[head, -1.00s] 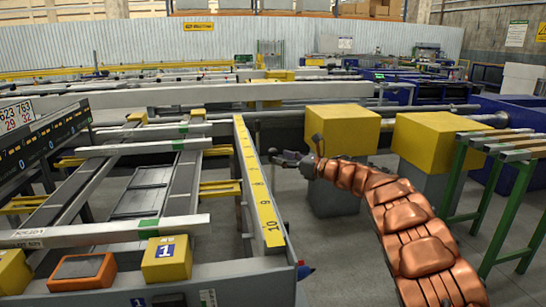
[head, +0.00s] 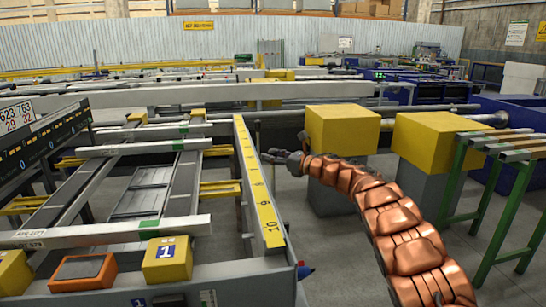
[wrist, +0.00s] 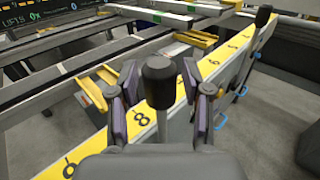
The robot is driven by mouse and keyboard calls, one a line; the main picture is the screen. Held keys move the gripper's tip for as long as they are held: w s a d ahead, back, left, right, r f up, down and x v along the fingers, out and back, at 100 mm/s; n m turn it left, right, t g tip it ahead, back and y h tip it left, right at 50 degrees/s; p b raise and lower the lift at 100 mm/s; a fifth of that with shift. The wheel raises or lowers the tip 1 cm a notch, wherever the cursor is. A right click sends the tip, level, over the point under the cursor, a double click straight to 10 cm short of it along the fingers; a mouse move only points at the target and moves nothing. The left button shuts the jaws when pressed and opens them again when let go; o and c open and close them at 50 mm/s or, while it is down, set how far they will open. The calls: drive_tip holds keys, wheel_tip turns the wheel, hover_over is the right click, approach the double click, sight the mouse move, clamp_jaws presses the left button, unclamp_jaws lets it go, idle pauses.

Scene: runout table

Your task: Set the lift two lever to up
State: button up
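In the wrist view a black-knobbed lever (wrist: 160,82) stands upright between the fingers of my gripper (wrist: 161,100). The fingers are open, one on each side of the knob, with visible gaps. A second black-knobbed lever (wrist: 263,18) stands farther off at the upper right, on the outer side of the yellow numbered strip (wrist: 136,124). No label shows which lever is lift two.
A yellow box on a grey stand (head: 342,127) is just right of my gripper, with another yellow box (head: 436,140) beyond. Roller table beams (head: 104,232) lie left of the strip. Small blue handles (wrist: 219,125) are on the strip's outer side. A green-legged rack (head: 505,200) stands at right.

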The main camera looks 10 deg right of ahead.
clamp_jaws()
drive_tip(key=shift+d+f, duration=0.1)
idle(0.4)
